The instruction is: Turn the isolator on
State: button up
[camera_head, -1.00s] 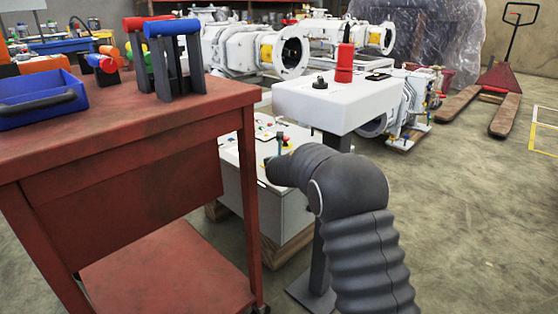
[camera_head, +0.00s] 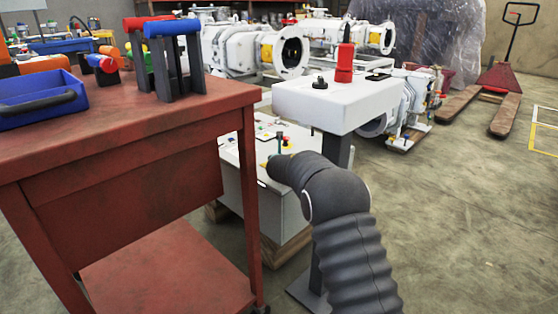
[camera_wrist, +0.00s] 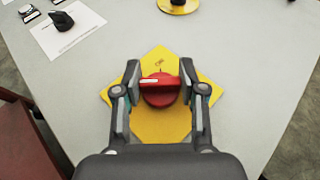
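The isolator's red rotary knob (camera_wrist: 160,92) sits on a yellow plate (camera_wrist: 160,125) on a pale cabinet top in the wrist view. Its grip bar lies crosswise, with a white mark at the left end. My gripper (camera_wrist: 160,76) is over it, with one finger at each side of the knob. The fingers stand apart, close to the bar's ends; I cannot tell whether they touch it. In the head view, the light grey cabinet (camera_head: 262,200) stands behind my arm, and my wrist hides most of the knob and gripper.
A red workbench (camera_head: 120,125) is close on the left. A paper sheet with a black knob (camera_wrist: 62,22) is at the cabinet's upper left. Floor at right is open.

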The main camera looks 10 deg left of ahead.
jog(key=c, duration=0.3)
jog(key=p, duration=0.2)
jog(key=shift+a+r+m+h+p, duration=0.1)
jog(key=shift+r+m+h+p, duration=0.2)
jog(key=shift+r+p, duration=0.05)
jog(key=shift+c, duration=0.2)
jog(key=shift+f+m+h+p, duration=0.15)
jog(key=shift+m+h+p, duration=0.25)
jog(key=shift+p, duration=0.3)
jog(key=shift+f, duration=0.15)
jog(key=o, duration=1.2)
jog(key=shift+c, duration=0.2)
notch_tip(320, 180, up, 10)
